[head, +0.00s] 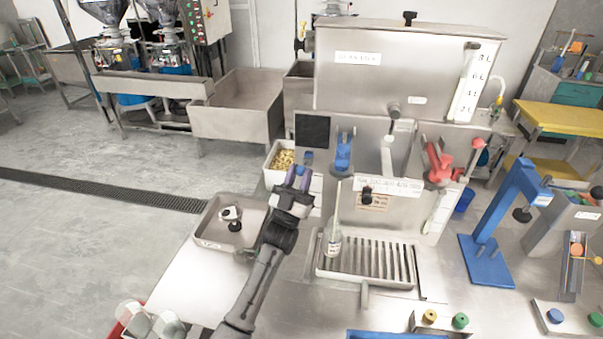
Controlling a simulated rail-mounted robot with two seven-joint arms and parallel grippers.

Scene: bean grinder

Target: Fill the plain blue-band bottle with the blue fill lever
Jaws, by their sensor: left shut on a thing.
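The plain bottle (333,243) stands upright on the slatted drip tray (320,268), under the blue spout, with a thin pale tube reaching down into its neck. Its band is too small to read. The blue spout piece (343,152) is on the front of the steel filling tank. To its left a blue lever end (308,157) sticks up at the fingers of my left gripper (298,178). My left gripper is shut on it, at the left front of the machine; the fingers hide most of the grip. My right gripper is not in view.
A red lever (438,164) is on the machine's right. A steel tray (213,237) with a small black-and-white item lies left of my arm. A blue stand (487,260) is at right. Clear bottles (165,326) are at lower left. Coloured knobs (460,321) are in front.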

